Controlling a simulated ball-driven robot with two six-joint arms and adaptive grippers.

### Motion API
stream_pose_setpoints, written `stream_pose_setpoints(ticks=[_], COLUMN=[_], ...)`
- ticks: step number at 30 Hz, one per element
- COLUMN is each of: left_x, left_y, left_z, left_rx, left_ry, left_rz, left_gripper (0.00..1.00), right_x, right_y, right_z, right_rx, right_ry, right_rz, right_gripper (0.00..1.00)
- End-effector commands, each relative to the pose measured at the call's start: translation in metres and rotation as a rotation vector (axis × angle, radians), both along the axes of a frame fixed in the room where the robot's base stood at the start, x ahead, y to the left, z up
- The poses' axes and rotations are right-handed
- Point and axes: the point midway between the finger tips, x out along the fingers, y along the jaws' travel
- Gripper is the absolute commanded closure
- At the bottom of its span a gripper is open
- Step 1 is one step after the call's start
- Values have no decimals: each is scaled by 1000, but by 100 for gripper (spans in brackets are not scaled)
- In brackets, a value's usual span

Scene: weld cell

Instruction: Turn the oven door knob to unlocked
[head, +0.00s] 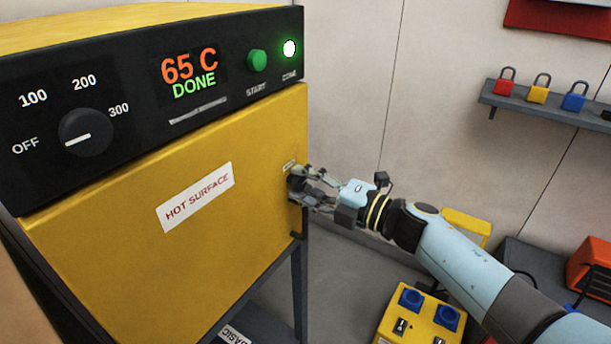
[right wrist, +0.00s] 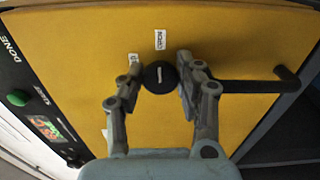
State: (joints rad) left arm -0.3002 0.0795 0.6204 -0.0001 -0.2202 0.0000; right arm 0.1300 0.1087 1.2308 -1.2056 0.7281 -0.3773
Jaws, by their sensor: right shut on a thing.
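The oven door knob (right wrist: 160,77) is a round black knob with a short white line, on the yellow oven door (head: 110,220). A second label (right wrist: 133,58) is partly hidden by a finger. In the head view the right gripper (head: 303,188) mostly hides the knob. My left gripper is out of view.
A black door handle (right wrist: 245,87) is close beside the right finger. The oven panel carries a dial (head: 87,132), a display (head: 190,73) reading 65 C DONE, and a green start button (head: 257,60). A yellow box (head: 420,318) stands below my right arm.

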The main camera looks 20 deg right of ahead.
Motion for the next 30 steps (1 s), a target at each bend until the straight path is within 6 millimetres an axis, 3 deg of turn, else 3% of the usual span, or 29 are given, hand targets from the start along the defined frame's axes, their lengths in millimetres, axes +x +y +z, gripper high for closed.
stream_pose_setpoints(ticks=[20, 21, 26, 30], left_x=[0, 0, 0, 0], left_y=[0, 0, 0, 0], left_z=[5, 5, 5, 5], left_rx=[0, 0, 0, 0], left_ry=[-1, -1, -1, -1], left_rz=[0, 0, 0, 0], left_gripper=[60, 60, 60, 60], right_x=[0, 0, 0, 0], right_y=[-1, -1, 0, 0], right_z=[-1, -1, -1, -1], right_rx=[46, 46, 45, 45], right_ry=[37, 37, 36, 36], right_rz=[-2, -1, -1, -1], right_gripper=[98, 62, 42, 42])
